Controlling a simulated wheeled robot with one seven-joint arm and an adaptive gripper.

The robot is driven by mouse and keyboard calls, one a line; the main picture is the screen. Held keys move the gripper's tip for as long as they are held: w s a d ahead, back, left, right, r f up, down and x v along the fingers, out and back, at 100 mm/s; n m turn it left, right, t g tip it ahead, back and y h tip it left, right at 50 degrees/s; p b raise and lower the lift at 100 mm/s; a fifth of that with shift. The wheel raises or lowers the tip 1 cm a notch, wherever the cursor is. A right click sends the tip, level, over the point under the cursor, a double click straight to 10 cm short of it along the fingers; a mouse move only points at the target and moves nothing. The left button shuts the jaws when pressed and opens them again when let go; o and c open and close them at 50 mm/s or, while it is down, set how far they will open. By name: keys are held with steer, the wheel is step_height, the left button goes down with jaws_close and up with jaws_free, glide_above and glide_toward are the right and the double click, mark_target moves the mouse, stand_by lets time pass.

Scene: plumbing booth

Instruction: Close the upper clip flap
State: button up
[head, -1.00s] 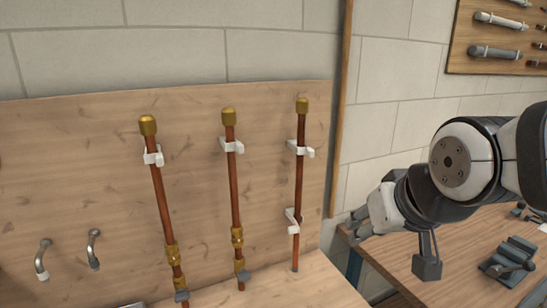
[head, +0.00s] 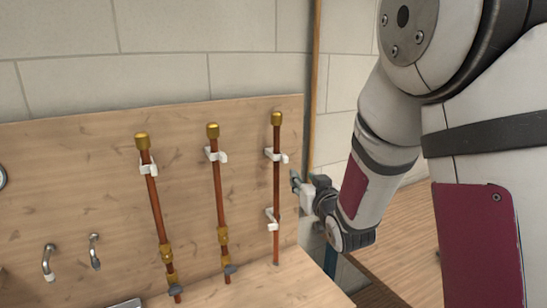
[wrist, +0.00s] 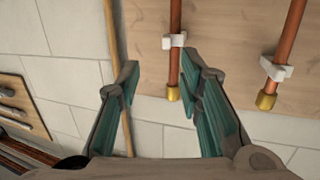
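Three copper pipes with brass caps stand against a wooden board. The right pipe (head: 276,185) carries a white upper clip (head: 277,155) and a white lower clip (head: 272,219). The upper clip has a part sticking out to the right; its flap is too small to make out clearly. My gripper (head: 298,184) is just right of the right pipe, at a height between its two clips. In the wrist view, which looks upside down, my gripper (wrist: 160,75) is open and empty. There the same upper clip (wrist: 174,41) shows beyond the fingertips, near the right finger.
The middle pipe (head: 219,190) and left pipe (head: 154,200) each have a white clip near the top. Two bent metal spouts (head: 48,262) are at the lower left. A wooden batten (head: 313,80) runs up the wall beside the board. A workbench (head: 400,235) is at the right.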

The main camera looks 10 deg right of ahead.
mark_target(286, 159)
steer(key=shift+t, duration=0.5)
steer(key=w, duration=0.4)
steer(key=w+a, duration=0.1)
steer(key=w, duration=0.4)
steer(key=w+p, duration=0.1)
steer(key=w, duration=0.4)
steer(key=shift+a, duration=0.25)
jaws_close()
